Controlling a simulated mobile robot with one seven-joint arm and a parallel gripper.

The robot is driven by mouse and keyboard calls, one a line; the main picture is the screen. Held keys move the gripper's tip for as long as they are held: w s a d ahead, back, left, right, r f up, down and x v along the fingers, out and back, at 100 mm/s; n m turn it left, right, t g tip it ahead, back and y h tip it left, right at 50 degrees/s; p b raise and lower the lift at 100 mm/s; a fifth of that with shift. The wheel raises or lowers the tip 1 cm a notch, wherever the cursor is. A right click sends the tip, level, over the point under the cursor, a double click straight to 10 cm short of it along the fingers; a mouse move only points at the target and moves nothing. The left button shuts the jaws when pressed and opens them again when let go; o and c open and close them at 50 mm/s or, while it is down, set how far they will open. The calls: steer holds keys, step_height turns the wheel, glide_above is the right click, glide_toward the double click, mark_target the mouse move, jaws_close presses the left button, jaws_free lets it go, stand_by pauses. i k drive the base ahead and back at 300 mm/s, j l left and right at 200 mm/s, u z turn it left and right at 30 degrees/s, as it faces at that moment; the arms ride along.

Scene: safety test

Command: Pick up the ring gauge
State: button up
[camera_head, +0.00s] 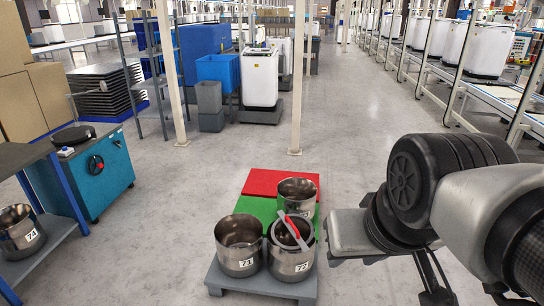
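The likely ring gauge (291,231) is a grey ring with a red bar across it. It lies tilted on the rim of the steel drum marked 72 (291,262), at the front right of a low grey platform. My arm fills the right side, with a grey block-like part beside the drum, apart from the ring. Thin black parts below the arm, probably my gripper (436,278), stand to the right of the platform. They are partly hidden by the arm and cut off by the frame edge, so their opening is unclear. No contact with the ring shows.
Green and red panels (281,182) cover the platform's back. A teal cabinet (103,172) and drum 74 (20,231) are at left.

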mark_target(286, 219)
steer(key=i+z, duration=0.3)
steer(key=i, duration=1)
steer(key=l, duration=0.05)
